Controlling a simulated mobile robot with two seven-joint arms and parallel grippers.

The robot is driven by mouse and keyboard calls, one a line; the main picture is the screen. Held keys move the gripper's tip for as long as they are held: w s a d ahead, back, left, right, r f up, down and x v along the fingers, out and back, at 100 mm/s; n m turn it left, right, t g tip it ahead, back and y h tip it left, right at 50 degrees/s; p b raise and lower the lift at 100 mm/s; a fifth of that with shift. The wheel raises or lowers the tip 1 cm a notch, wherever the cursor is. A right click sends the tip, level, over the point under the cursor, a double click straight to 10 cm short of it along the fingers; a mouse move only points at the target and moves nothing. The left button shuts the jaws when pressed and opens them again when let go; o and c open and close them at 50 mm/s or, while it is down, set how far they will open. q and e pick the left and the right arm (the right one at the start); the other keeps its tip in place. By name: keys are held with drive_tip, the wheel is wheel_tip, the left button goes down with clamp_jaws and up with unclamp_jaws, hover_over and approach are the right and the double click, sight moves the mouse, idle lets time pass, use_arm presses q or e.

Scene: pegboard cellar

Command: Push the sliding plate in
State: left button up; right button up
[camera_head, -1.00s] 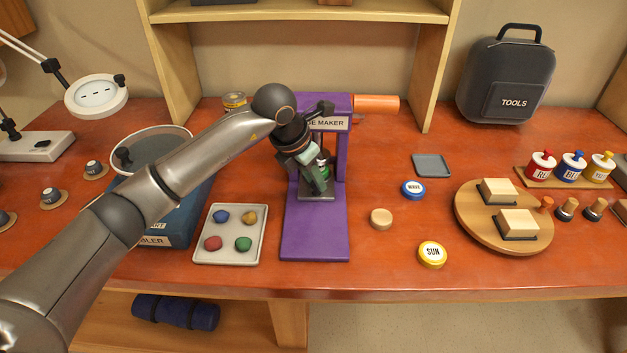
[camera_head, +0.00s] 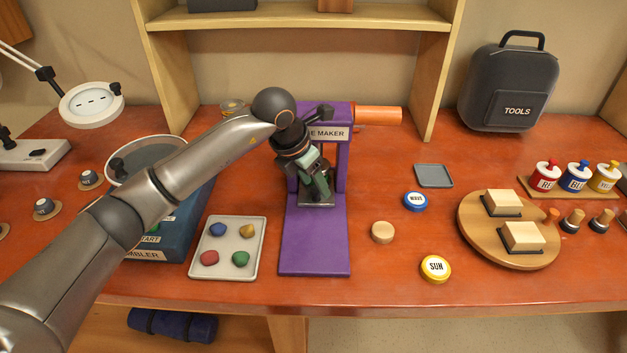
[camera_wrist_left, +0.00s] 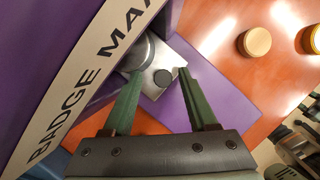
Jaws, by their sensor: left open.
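The purple badge maker (camera_head: 315,240) stands mid-table with an orange handle (camera_head: 378,115) at its upper right. Its grey metal sliding plate (camera_head: 316,203) sits at the back of the purple base, under the frame, and is partly hidden by my gripper. My left gripper (camera_head: 322,196) points down over the plate.
A tray (camera_head: 205,268) of coloured lumps lies left of the badge maker, beside a blue machine (camera_head: 190,225). To the right are a wooden disc (camera_head: 382,232), a WAVE badge (camera_head: 416,201), a SUN badge (camera_head: 435,269) and a round board (camera_head: 480,240). The front of the purple base is clear.

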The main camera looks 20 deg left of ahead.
use_arm(q)
drive_tip(key=b+v, duration=0.1)
drive_tip(key=v, duration=1.1)
drive_tip(key=shift+r, duration=0.25)
drive_tip(key=shift+s+f, duration=0.1)
drive_tip(key=shift+s, duration=0.05)
